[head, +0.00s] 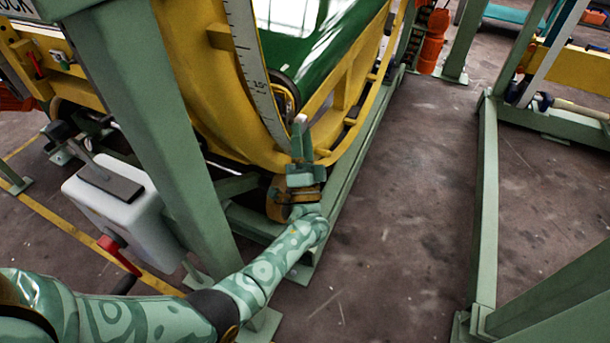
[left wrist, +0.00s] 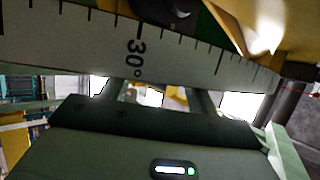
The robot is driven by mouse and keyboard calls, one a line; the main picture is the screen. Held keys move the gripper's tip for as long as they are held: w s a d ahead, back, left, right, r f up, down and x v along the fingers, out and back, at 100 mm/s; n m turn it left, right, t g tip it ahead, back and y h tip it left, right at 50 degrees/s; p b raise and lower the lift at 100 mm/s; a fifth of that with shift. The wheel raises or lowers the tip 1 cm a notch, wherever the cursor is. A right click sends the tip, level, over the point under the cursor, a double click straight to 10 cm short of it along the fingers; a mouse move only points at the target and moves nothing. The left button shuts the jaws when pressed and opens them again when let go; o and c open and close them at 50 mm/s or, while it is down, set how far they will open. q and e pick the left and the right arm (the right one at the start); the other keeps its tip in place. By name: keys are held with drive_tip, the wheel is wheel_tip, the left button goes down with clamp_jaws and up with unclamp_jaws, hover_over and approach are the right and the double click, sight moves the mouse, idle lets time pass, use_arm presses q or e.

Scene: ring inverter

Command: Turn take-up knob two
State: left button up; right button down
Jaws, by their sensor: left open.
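My left gripper (head: 301,140) is raised at the lower edge of the yellow ring frame (head: 190,60), in front of it in the head view. It is open, and I see nothing held in it. A white degree scale (head: 243,45) runs down the ring just left of the gripper. In the left wrist view the scale (left wrist: 75,47), marked 30°, crosses in front and hides the fingertips; the finger bases (left wrist: 155,96) stand apart below it. I cannot make out take-up knob two for certain in either view. My right gripper is not in view.
A green belt (head: 320,35) lies inside the ring. A green post (head: 150,110) stands left of my gripper, with a white box (head: 125,210) and a red handle (head: 118,254) beside it. Open floor (head: 410,190) lies to the right, bounded by a green frame (head: 487,200).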

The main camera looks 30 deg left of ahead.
use_arm(q)
drive_tip(key=b+v, duration=0.1)
drive_tip(key=v, duration=1.2)
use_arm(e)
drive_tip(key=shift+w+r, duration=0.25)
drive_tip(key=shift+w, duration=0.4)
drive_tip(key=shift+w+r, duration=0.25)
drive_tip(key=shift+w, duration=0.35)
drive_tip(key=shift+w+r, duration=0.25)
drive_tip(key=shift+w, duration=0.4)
use_arm(q)
drive_tip(key=shift+f, duration=0.1)
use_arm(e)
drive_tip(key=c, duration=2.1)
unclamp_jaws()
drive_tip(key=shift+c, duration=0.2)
